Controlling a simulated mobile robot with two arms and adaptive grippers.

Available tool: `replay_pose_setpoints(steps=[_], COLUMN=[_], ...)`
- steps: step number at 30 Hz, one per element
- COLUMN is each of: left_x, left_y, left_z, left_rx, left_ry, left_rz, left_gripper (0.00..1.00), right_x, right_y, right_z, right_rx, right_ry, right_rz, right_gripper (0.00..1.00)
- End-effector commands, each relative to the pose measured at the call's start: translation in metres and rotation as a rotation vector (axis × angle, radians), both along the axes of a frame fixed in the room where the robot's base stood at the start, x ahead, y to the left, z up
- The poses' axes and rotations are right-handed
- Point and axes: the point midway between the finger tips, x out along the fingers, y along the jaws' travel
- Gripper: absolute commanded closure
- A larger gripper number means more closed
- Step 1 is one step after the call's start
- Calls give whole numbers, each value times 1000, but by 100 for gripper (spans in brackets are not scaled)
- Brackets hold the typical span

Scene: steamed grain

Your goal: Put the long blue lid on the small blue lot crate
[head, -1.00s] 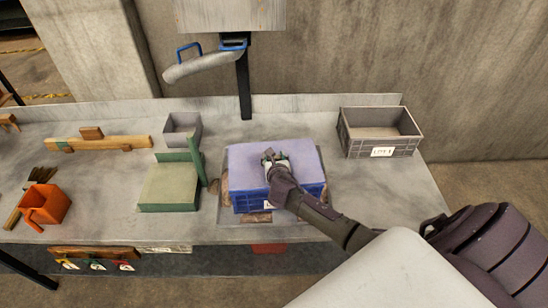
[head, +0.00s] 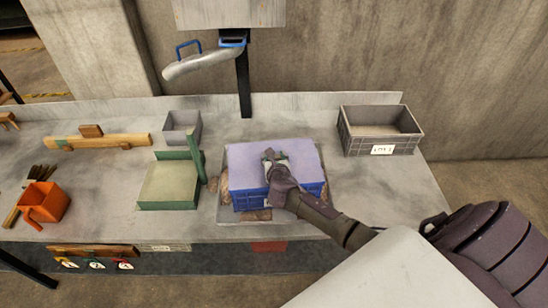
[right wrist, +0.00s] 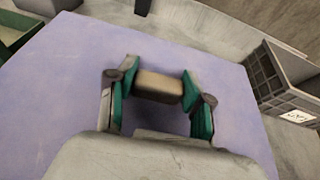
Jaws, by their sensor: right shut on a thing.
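The long blue lid (head: 245,163) is a flat, pale blue-violet panel lying over the top of the small blue lot crate (head: 247,200). From the head view it looks level and covers the crate's opening; whether it is fully seated I cannot tell. My right gripper (head: 270,157) is over the middle of the lid, shut on its tan block-like handle (right wrist: 159,87). In the right wrist view the green-padded fingers stand on both sides of the handle, and the lid (right wrist: 60,95) fills most of the picture. My left gripper is not in view.
The crate stands on a grey tray (head: 228,216) with brown pieces around it. A grey crate (head: 381,148) with a white label stands to the right. A green stand (head: 168,187), a small grey bin (head: 181,127) and an orange container (head: 43,203) are left.

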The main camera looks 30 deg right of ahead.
Motion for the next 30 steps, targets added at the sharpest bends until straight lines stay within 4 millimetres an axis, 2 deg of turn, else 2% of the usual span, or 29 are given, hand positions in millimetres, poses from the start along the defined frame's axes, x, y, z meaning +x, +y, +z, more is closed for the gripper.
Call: replay_pose_setpoints(steps=[3, 4, 9, 22, 26, 30], left_x=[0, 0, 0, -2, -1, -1], left_y=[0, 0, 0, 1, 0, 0], left_z=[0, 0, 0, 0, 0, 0], left_rx=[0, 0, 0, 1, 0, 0], left_ry=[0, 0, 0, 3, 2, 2], left_rz=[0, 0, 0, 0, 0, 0], left_gripper=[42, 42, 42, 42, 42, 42], right_x=[-1, -1, -1, -8, -23, -47], right_y=[0, 0, 1, 4, 11, 24], right_z=[-2, -2, -2, 0, 7, 18], right_rx=[1, 1, 1, 1, 1, 1], right_ry=[3, 4, 4, 4, 4, 4], right_rz=[0, 0, 0, 1, 1, 3], right_gripper=[100, 46, 20, 20, 20, 20])
